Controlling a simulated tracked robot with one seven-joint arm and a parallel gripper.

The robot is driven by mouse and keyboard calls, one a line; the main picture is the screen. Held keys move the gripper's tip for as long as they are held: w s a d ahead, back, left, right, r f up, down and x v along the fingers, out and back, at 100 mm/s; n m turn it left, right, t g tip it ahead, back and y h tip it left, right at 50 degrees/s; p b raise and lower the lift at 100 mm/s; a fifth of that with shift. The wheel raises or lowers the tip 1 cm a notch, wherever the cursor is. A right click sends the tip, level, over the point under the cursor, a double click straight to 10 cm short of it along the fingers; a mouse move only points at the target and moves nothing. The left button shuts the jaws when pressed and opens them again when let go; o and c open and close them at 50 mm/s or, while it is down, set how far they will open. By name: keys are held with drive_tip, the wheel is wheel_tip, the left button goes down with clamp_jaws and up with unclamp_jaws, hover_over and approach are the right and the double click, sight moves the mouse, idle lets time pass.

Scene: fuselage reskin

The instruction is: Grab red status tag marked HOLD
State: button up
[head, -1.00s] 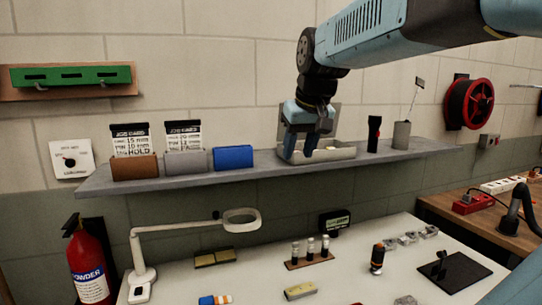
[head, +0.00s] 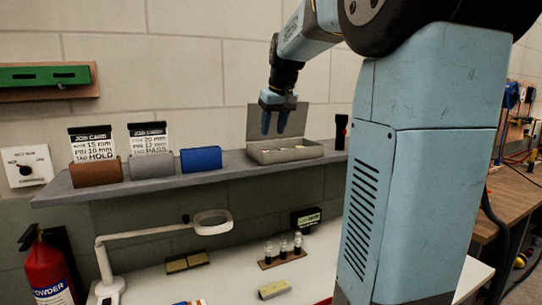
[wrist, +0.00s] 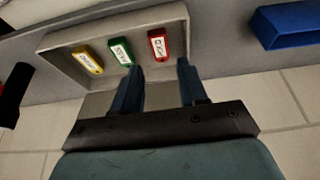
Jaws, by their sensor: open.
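The red tag (wrist: 157,46) lies in an open grey box on the shelf, in the wrist view. It has a white label whose lettering I cannot read surely. A green tag (wrist: 121,52) and a yellow tag (wrist: 88,60) lie in a row to its left. The box (head: 286,155) has its lid (head: 265,123) raised at the back. My gripper (head: 275,133) is open and empty above the box. In the wrist view its fingertips (wrist: 160,66) sit just short of the red tag, one toward each side of it. The tags are too small to tell apart in the head view.
The shelf (head: 110,192) also holds a blue block (head: 201,160), a black torch (head: 341,131) and two holders with job cards, the left reading HOLD (head: 93,143), the right PASS (head: 149,137). A magnifier lamp (head: 211,218) stands on the bench below. My arm hides the right side.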

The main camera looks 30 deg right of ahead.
drive_tip(key=shift+x, duration=3.95)
drive_tip(key=shift+d, duration=0.1)
drive_tip(key=shift+f, duration=0.1)
drive_tip(key=shift+c, duration=0.4)
clamp_jaws()
